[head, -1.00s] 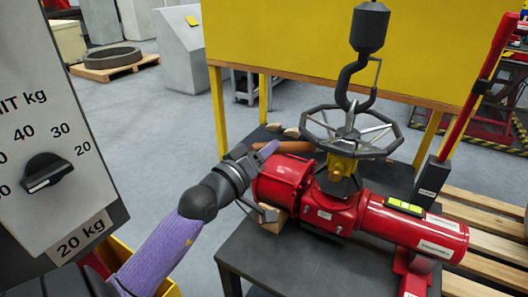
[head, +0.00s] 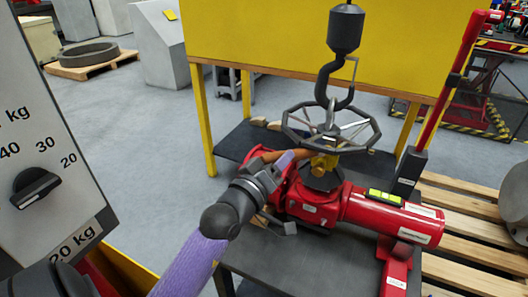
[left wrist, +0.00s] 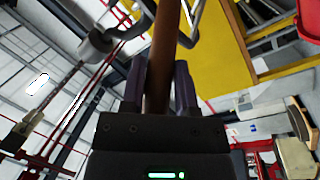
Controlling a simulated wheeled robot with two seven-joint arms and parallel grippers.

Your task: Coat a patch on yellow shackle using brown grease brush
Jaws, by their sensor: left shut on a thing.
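The red valve actuator (head: 395,215) lies on a dark table, with a spoked handwheel (head: 362,137) above it. The yellow shackle (head: 322,162) shows at the valve's neck under the handwheel, partly hidden by the wheel. My left gripper (head: 285,161) is over the left part of the actuator, just left of the shackle. It is shut on the brown grease brush (head: 301,153), whose handle stands between the fingers in the left wrist view (left wrist: 162,50). The brush's far end is close to the shackle; I cannot tell whether they touch. My right gripper is not in view.
A dark hook (head: 336,85) hangs just above the handwheel. A red lever post (head: 455,85) rises at right. A yellow panel (head: 260,40) stands behind. A grey control box (head: 75,150) is at left, and wooden pallets (head: 455,245) lie at right.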

